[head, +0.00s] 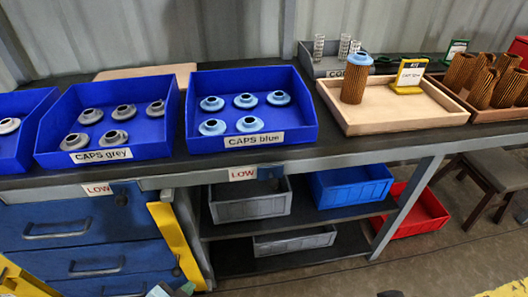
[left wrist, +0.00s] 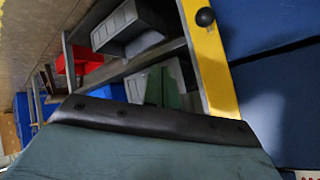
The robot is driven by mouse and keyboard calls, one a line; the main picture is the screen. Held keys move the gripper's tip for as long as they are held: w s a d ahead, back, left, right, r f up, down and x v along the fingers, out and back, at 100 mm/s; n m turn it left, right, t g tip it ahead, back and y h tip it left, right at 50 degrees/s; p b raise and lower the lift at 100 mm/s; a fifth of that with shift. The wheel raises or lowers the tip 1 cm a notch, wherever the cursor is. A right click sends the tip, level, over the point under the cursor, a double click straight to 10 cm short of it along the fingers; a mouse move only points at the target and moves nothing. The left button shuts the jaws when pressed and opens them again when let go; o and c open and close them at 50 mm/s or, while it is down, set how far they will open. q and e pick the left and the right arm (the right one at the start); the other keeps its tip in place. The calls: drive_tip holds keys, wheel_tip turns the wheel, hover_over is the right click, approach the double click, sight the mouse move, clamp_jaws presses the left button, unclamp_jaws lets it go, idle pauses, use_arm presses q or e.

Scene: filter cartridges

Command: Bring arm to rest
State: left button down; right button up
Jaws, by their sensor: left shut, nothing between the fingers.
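My left gripper (head: 172,290) shows at the bottom edge of the head view, in front of the bench and below its top. Only its greenish tip area shows there. It is shut and empty, apart from any cap or cartridge. In the left wrist view its green fingers (left wrist: 172,92) stand in front of the lower shelves, and my dark wrist housing fills the bottom. A brown pleated cartridge with a blue cap (head: 354,78) stands upright in the light wooden tray (head: 400,122). My right gripper cannot be made out in the head view.
Blue bins of grey caps (head: 108,152) and blue caps (head: 252,137) stand on the bench (head: 300,158). More cartridges (head: 487,80) stand at right. Blue drawers (head: 80,228) and a yellow upright (head: 177,245) are close to my left gripper. Grey, blue and red crates sit below.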

use_arm(q)
drive_tip(key=s+a+r+n+g+y, duration=0.1)
drive_tip(key=s+a+r+n+g, duration=0.1)
drive_tip(key=s+r+n+g, duration=0.55)
drive_tip(key=s+f+m+p, duration=0.1)
drive_tip(key=s+f+p, duration=0.4)
drive_tip(key=p, duration=1.4)
use_arm(e)
drive_tip(key=s+f+g, duration=0.2)
drive_tip(key=s+f, duration=0.3)
drive_tip(key=f, duration=0.5)
use_arm(q)
drive_tip(key=s+a+f+g+y+p, duration=0.1)
drive_tip(key=s+a+p, duration=0.3)
drive_tip(key=s+p, duration=0.8)
drive_tip(key=s, duration=0.3)
drive_tip(key=shift+f, duration=0.15)
use_arm(e)
drive_tip(key=s+d+g, duration=0.1)
drive_tip(key=s+d, duration=0.2)
drive_tip(key=s, duration=1.2)
drive_tip(key=shift+s+d+r+g+h, duration=0.2)
drive_tip(key=shift+d+g+h, duration=0.1)
drive_tip(key=shift+g, duration=0.1)
